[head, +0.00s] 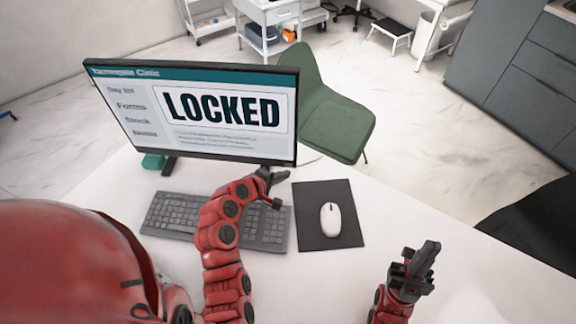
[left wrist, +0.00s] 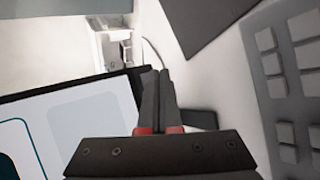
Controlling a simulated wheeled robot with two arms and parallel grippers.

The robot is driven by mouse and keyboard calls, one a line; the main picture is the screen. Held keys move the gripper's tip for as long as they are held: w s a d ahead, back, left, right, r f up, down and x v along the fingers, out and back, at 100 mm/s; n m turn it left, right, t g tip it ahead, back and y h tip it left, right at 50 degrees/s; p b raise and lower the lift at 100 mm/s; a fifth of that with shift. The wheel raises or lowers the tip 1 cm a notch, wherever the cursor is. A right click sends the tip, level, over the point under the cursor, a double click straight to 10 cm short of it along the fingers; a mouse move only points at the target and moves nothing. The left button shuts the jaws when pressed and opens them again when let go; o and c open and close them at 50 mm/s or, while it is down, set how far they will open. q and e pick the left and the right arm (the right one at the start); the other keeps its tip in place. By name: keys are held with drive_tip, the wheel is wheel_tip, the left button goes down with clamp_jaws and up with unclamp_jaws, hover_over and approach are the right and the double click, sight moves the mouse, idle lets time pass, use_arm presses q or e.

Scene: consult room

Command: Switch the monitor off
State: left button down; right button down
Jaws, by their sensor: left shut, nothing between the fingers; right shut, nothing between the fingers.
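The monitor (head: 205,150) stands on the white desk with its screen lit, showing "LOCKED" under a teal clinic banner. In the left wrist view the monitor (left wrist: 90,125) fills the lower left, its black edge beside my fingers. My left gripper (head: 270,178) is shut and empty at the monitor's lower right corner, above the far side of the keyboard. Its closed fingers (left wrist: 158,90) show in the left wrist view; I cannot tell whether they touch the monitor. No power button can be made out. My right gripper (head: 424,262) is shut and empty over the desk's right part.
A dark keyboard (head: 172,212) lies before the monitor, partly hidden by my left arm. A white mouse (head: 330,219) sits on a black mouse pad (head: 318,192) to its right. A green chair (head: 325,110) stands behind the desk. The desk (head: 345,280) is clear between mouse pad and right gripper.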

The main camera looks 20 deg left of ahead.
use_arm(q)
drive_tip(key=shift+w, duration=0.1)
idle(0.7)
drive_tip(key=shift+w+a, duration=0.1)
drive_tip(key=shift+w, duration=0.25)
drive_tip(key=shift+w, duration=0.3)
idle(0.6)
idle(0.4)
drive_tip(key=shift+s, duration=0.8)
drive_tip(key=shift+s+d, duration=0.2)
drive_tip(key=shift+s, duration=0.6)
drive_tip(key=shift+s+d, duration=0.15)
drive_tip(key=shift+s, duration=0.7)
drive_tip(key=shift+s+d, duration=0.2)
drive_tip(key=shift+s, duration=0.6)
